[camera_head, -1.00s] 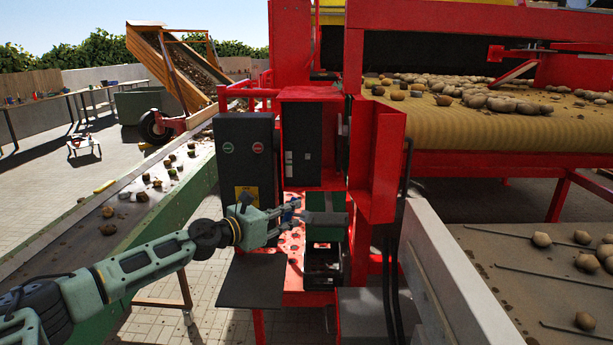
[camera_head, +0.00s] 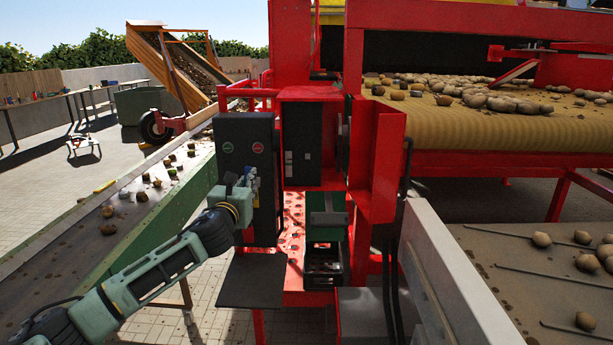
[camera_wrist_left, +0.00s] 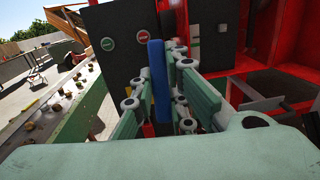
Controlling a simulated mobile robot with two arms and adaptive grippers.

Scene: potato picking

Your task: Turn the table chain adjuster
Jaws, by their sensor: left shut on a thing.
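My left gripper (camera_head: 250,178) is raised in front of the dark control box (camera_head: 245,140) with the green and red buttons. In the left wrist view, my left gripper (camera_wrist_left: 170,95) is shut on a slim blue bar (camera_wrist_left: 158,80) that stands nearly upright between the green fingers. The bar's lower end is hidden by the fingers, and I cannot tell whether it is loose or part of something. I cannot make out a table chain adjuster for certain. My right gripper is not in view.
A red machine frame (camera_head: 375,160) stands right of the gripper, with an open bay and a black crate (camera_head: 323,280) below. A dark flat plate (camera_head: 252,282) juts out under the arm. A conveyor with potatoes (camera_head: 150,190) runs along the left.

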